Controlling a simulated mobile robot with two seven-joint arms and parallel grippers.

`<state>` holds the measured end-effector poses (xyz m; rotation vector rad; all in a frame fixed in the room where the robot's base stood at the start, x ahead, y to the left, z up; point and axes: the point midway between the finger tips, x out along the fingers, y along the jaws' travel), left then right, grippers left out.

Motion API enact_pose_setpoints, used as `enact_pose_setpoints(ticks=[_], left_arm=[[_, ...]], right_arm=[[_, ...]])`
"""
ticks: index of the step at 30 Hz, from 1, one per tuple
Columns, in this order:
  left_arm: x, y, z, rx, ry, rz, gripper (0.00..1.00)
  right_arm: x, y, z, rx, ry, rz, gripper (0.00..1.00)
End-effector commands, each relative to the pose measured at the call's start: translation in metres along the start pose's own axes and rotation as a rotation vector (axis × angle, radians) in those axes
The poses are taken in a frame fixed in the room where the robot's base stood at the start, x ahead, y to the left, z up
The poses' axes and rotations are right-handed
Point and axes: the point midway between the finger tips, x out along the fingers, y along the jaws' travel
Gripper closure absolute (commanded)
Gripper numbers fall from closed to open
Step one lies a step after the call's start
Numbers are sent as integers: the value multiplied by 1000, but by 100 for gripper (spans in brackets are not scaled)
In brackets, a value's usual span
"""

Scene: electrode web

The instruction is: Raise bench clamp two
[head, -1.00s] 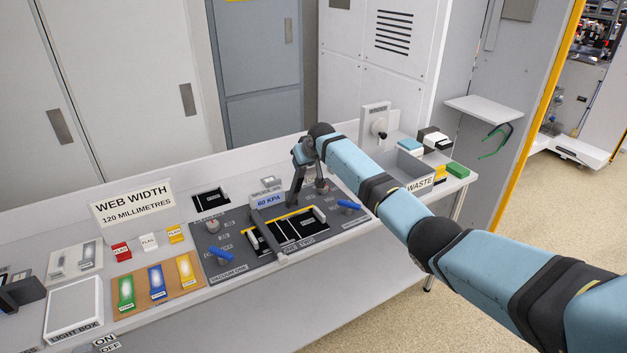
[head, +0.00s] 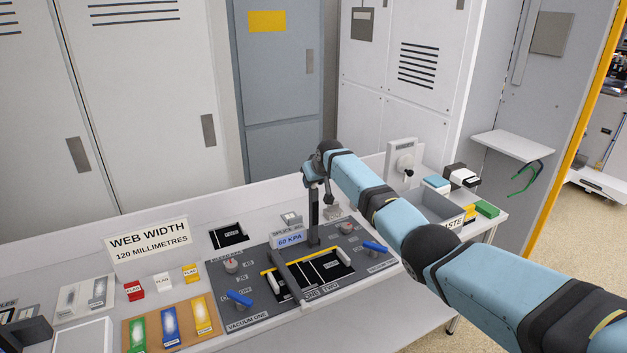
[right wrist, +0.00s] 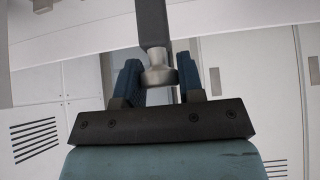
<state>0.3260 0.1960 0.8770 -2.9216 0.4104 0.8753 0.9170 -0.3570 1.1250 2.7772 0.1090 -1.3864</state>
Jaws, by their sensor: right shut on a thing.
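Bench clamp two (head: 314,218) is a dark bar that stands about upright at the back of the bench panel. In the right wrist view its bar (right wrist: 153,20) ends in a round grey metal knob (right wrist: 158,72) between my fingers. My right gripper (head: 311,180) is at the bar's top end, and it also shows in the right wrist view (right wrist: 157,84), shut on the knob. Clamp one (head: 287,275) is a dark bar lying down across the left of the black bed. The labels ONE and TWO are at the panel's front. My left gripper is out of view.
A blue-handled lever (head: 239,298) is at the panel's left, another (head: 375,247) at its right. A 60 KPA sign (head: 289,240) stands close left of clamp two. A grey waste bin (head: 438,208) is beyond my right arm. Coloured splice pieces (head: 170,320) lie left.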

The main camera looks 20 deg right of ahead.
Motion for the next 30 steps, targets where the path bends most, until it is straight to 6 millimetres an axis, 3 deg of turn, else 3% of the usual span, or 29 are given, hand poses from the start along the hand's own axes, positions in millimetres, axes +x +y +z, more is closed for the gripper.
enact_pose_setpoints(ticks=[7,8,11,23,30], left_arm=[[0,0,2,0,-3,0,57],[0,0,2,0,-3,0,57],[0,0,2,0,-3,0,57],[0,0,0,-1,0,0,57],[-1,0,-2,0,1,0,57]], right_arm=[[-2,0,-4,0,9,0,100],[-2,0,-4,0,9,0,63],[-2,0,-4,0,9,0,40],[-5,1,-2,1,5,0,39],[-34,1,-1,0,7,0,39]])
